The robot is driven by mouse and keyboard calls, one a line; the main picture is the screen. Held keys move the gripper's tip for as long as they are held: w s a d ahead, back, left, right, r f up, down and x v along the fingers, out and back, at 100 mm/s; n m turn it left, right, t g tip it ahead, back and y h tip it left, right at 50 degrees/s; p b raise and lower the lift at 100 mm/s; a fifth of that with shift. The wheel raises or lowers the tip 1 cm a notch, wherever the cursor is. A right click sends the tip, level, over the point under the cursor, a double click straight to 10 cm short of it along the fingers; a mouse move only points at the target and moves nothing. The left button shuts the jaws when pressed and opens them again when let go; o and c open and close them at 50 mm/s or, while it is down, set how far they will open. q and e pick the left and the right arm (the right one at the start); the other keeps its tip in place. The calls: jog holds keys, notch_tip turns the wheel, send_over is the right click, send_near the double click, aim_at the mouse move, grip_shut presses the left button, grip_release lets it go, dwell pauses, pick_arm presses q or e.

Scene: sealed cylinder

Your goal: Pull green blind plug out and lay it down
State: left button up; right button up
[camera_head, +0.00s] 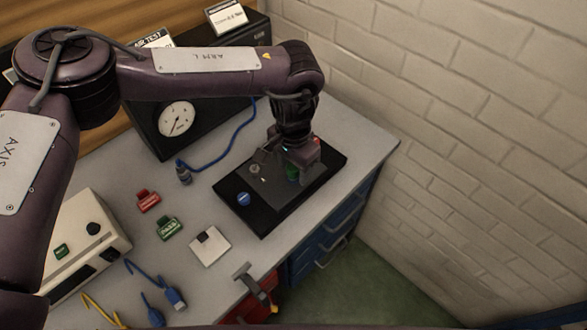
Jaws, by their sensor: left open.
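The block sits on a black base plate (263,222) near the right end of the bench. My left gripper (285,172) points down over the block, jaws open, close to the plug. I cannot tell whether the fingers are around the plug or just above it. A blue plug (243,199) sits at the plate's left part. A small metal fitting (255,169) stands on the block. My right gripper is out of view.
A black gauge box (206,112) stands behind, with a blue hose ending in a connector (184,174). A clamp-like tool (255,287) is at the front edge. Bench right of the plate is clear.

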aim_at(293, 167)
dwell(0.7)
pick_arm(q)
jog(key=shift+c, duration=1)
grip_shut()
jog(key=shift+r, duration=0.15)
jog(key=shift+r+p, duration=1.15)
jog(key=shift+r, duration=0.15)
jog(key=shift+r+p, duration=1.15)
jog(key=shift+r, duration=0.45)
